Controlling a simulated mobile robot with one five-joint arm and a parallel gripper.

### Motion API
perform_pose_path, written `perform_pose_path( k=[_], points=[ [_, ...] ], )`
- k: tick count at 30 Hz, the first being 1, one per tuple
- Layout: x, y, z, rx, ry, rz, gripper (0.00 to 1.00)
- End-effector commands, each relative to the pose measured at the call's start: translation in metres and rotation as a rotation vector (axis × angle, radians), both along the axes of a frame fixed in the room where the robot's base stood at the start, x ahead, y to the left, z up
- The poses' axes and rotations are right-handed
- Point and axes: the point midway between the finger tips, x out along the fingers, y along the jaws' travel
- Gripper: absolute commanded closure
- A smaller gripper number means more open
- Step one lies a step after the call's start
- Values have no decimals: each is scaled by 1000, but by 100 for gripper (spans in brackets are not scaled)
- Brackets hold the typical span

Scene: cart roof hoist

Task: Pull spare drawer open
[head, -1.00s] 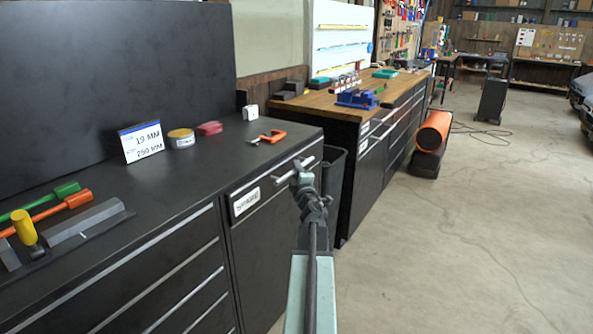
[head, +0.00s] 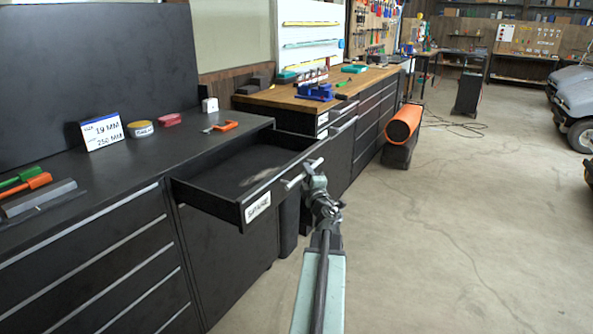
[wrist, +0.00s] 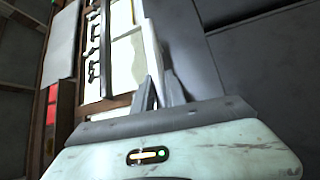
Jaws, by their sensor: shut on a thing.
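The spare drawer (head: 259,207), black with a white "SPARE" label on its front, stands pulled out from the dark cabinet, and its dark inside shows. A pale bar handle (head: 300,173) runs along its front. My gripper (head: 307,181) is at the handle and shut on it. In the wrist view my gripper's fingers (wrist: 160,93) close around the pale handle bar (wrist: 153,50).
The cabinet top (head: 120,160) carries a size sign (head: 102,132), a yellow tin (head: 140,129), a red item and an orange tool (head: 222,126). A wooden bench (head: 300,98) and an orange cylinder (head: 403,123) stand beyond.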

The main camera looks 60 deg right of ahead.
Motion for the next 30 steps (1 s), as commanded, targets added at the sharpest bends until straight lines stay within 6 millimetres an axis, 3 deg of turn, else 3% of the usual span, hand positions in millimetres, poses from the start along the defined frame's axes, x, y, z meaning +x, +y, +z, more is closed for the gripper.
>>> perform_pose_path(
  k=[7, 19, 20, 22, 30],
  points=[
    [-14, 1, 0, -1, 1, 1, 100],
    [-15, 1, 0, -1, 1, 3, 100],
    [-15, 1, 0, -1, 1, 3, 81],
    [-15, 1, 0, -1, 1, 3, 62],
    [-15, 1, 0, -1, 0, 3, 62]
  ],
)
